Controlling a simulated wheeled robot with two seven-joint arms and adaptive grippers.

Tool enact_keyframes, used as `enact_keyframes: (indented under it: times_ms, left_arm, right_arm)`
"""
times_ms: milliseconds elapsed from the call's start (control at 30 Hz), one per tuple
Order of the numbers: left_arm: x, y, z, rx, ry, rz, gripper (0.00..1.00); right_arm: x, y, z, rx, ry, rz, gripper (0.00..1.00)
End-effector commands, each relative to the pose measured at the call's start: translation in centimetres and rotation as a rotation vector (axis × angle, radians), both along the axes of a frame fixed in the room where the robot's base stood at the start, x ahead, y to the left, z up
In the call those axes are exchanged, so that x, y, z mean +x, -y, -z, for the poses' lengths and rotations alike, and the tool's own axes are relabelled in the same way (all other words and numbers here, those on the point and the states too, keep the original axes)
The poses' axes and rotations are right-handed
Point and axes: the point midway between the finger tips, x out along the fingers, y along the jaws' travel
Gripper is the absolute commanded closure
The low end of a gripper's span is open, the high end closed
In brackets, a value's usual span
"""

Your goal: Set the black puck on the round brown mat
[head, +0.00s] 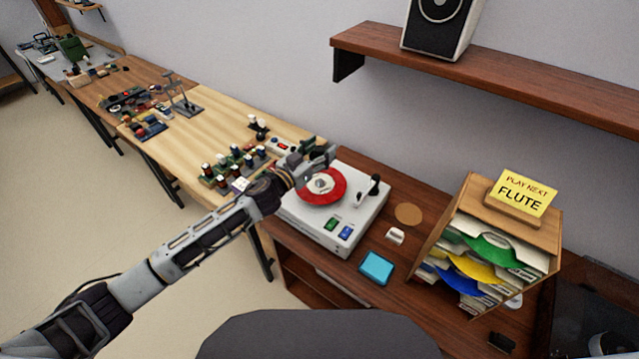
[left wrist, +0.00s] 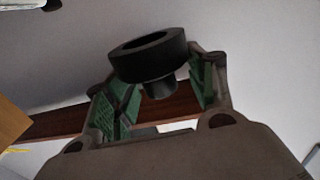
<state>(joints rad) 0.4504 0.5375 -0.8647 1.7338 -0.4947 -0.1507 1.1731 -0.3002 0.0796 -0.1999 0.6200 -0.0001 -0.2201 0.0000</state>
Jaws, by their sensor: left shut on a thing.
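The black puck (left wrist: 148,58), a thick ring-shaped disc with a narrower stem below, is between the green-padded fingers of my left gripper (left wrist: 160,88) in the left wrist view. The fingers are shut on its stem, and the wide disc sticks out beyond them. In the head view my left gripper (head: 312,162) is above the back left part of the record player; I cannot clearly make out the puck there. The round brown mat (head: 408,214) lies flat and bare on the dark wooden top, to the right of the record player. My right gripper is not in view.
The white record player (head: 300,232) carries a red record (head: 333,197) and has a tonearm at its right. A small white object (head: 395,236) and a blue square (head: 376,267) lie near the mat. A wooden record rack (head: 462,200) stands to its right.

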Motion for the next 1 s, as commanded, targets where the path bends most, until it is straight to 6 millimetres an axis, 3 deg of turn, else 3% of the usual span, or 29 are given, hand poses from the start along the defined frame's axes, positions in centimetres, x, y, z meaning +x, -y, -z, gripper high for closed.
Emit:
enact_keyframes:
  times_ms: [533,1000]
  left_arm:
    - [0.0,0.0,0.4,-0.002,0.000,-0.001,0.75]
    - [0.0,0.0,4.9,-0.002,0.000,-0.001,0.75]
  right_arm:
    - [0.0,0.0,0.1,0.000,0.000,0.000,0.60]
    - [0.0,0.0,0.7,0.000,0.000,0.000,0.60]
